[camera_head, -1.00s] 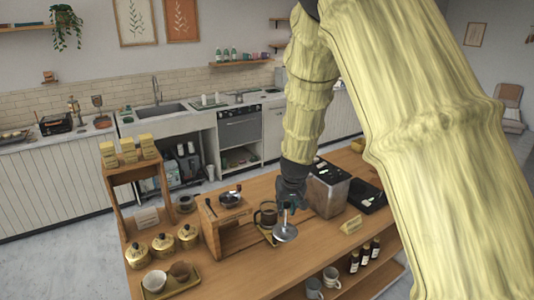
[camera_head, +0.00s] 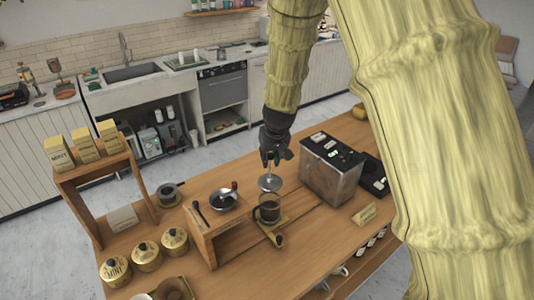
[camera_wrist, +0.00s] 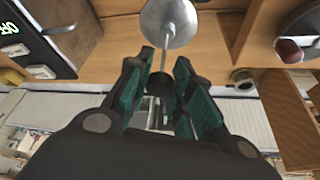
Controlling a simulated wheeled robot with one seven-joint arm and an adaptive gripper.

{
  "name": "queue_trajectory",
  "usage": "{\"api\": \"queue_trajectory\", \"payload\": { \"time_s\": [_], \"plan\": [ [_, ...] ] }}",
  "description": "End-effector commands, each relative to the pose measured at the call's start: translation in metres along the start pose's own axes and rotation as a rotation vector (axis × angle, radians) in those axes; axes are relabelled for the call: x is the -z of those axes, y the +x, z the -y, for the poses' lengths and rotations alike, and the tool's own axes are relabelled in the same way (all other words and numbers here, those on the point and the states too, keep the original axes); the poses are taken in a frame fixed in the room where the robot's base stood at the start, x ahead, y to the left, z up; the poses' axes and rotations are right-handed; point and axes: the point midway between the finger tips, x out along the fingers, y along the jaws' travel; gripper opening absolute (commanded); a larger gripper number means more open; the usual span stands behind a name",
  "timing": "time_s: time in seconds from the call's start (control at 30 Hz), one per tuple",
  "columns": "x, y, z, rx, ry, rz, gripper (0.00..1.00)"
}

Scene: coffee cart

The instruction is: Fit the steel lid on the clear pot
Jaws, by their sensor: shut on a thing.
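The steel lid (camera_head: 270,183) is a shiny round disc on a thin upright rod. My gripper (camera_head: 275,155) is shut on the lid's rod end and holds it raised in the air. In the wrist view my gripper (camera_wrist: 162,78) has its green-padded fingers around the dark end of the rod, with the lid (camera_wrist: 172,20) beyond them. The clear pot (camera_head: 268,209) holds dark liquid and stands upright on a small wooden board. In the head view the lid appears just above the pot's rim, apart from it. The pot is not clearly visible in the wrist view.
A wooden stand with a dark bowl (camera_head: 223,201) is left of the pot. A metal box (camera_head: 329,172) with a black top stands to its right. Gold tins (camera_head: 146,254) are at the front left.

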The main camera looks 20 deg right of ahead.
Motion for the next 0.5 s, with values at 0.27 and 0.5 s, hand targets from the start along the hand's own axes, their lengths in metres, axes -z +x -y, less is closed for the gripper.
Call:
{"api": "queue_trajectory", "payload": {
  "time_s": [0.27,0.5],
  "plan": [
    [-0.001,0.033,0.001,0.0,0.001,0.01,0.0],
    [-0.007,0.056,0.001,0.0,0.001,0.013,0.0]
  ]
}}
